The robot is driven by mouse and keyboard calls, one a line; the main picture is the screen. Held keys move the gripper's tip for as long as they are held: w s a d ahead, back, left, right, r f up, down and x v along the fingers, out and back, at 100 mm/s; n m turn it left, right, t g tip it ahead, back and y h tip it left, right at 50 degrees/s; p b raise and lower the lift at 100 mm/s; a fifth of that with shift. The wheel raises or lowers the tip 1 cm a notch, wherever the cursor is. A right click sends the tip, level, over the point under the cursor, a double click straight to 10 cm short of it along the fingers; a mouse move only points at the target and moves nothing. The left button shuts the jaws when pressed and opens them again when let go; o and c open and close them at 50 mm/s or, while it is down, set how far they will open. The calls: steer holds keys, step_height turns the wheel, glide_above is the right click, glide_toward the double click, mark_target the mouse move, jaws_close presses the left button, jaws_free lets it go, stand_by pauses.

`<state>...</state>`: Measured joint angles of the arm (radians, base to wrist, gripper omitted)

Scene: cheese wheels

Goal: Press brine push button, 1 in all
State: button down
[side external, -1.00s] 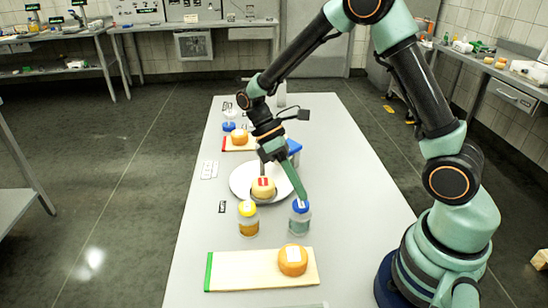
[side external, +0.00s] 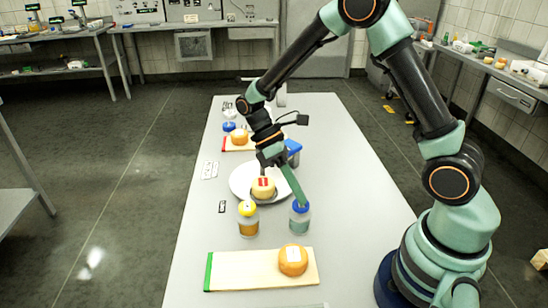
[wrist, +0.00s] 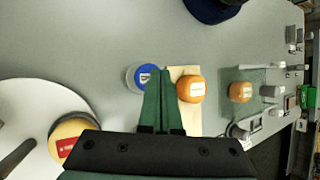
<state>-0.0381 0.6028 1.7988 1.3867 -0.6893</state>
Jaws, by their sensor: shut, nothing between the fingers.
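A clear jar with a blue top (side external: 301,226) stands upright on the grey table, right of a jar with a yellow top (side external: 248,222). I cannot read which one is the brine. My gripper (side external: 304,204) is shut and empty, its green fingertips pointing down at the blue top. They overlap its far right side in the side view; whether they touch is unclear. In the wrist view the blue top (wrist: 142,75) shows just left of the shut fingertips (wrist: 162,72), partly covered by them.
A white plate (side external: 237,184) with a red-labelled cheese wheel (side external: 263,189) lies behind the jars. A pale board (side external: 235,268) with an orange cheese (side external: 293,260) lies in front. Another cheese (side external: 239,137) is at the far end. The table's right side is clear.

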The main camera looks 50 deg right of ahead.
steer(key=shift+f, duration=0.75)
stand_by(0.6)
steer(key=shift+r, duration=1.3)
steer(key=shift+r, duration=0.1)
steer(key=shift+r, duration=2.4)
steer(key=r+t, duration=0.1)
step_height(320, 180, up, 7)
steer(key=m+t, duration=0.6)
steer(key=t, duration=0.2)
glide_above(297, 202)
steer(key=r+m+t, duration=0.1)
steer(key=t, duration=0.1)
steer(key=s+d+r+m+t, duration=0.1)
steer(key=t, duration=0.1)
steer(key=shift+s+r, duration=0.2)
